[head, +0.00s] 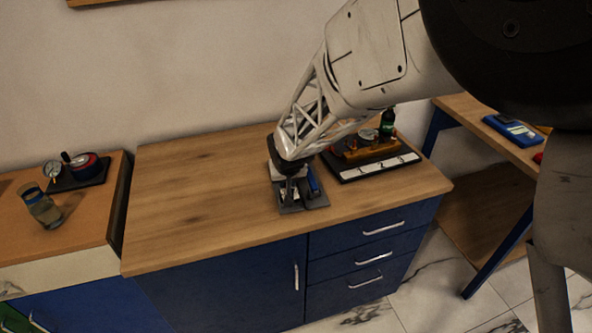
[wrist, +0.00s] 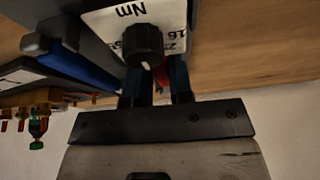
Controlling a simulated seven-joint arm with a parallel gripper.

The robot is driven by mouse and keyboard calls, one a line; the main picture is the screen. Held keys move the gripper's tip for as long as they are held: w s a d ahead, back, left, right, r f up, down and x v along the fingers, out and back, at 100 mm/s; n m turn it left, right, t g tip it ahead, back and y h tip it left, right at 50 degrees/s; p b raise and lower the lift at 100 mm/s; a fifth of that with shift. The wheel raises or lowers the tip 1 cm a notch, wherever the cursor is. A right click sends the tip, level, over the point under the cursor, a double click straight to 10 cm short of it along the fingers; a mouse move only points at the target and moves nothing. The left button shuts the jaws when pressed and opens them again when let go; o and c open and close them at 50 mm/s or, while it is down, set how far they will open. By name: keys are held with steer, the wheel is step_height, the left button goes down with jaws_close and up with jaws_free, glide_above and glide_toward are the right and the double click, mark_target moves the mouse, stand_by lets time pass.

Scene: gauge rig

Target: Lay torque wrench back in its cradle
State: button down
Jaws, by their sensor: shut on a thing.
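My gripper (wrist: 157,78) is low over a grey plate (head: 316,203) on the wooden counter, and in the head view (head: 289,186) my arm partly hides it. Its fingers are shut, with a small red part (wrist: 161,74) between them. What the red part belongs to is hidden. A black knob (wrist: 143,44) on a white panel (wrist: 108,22) marked "Nm" covers the fingertips. A blue bar with a dark end (wrist: 82,66), perhaps the torque wrench, lies beside my fingers, and it also shows in the head view (head: 314,181). I cannot make out the cradle for certain.
The counter (head: 200,190) is clear to the left. A gauge set (head: 76,170) and a glass (head: 40,207) stand on the far-left cabinet.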

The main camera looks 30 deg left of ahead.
steer(key=c, duration=0.9)
jaws_free()
steer(key=shift+f, duration=0.1)
steer(key=shift+v, duration=3.95)
steer(key=shift+w, duration=0.1)
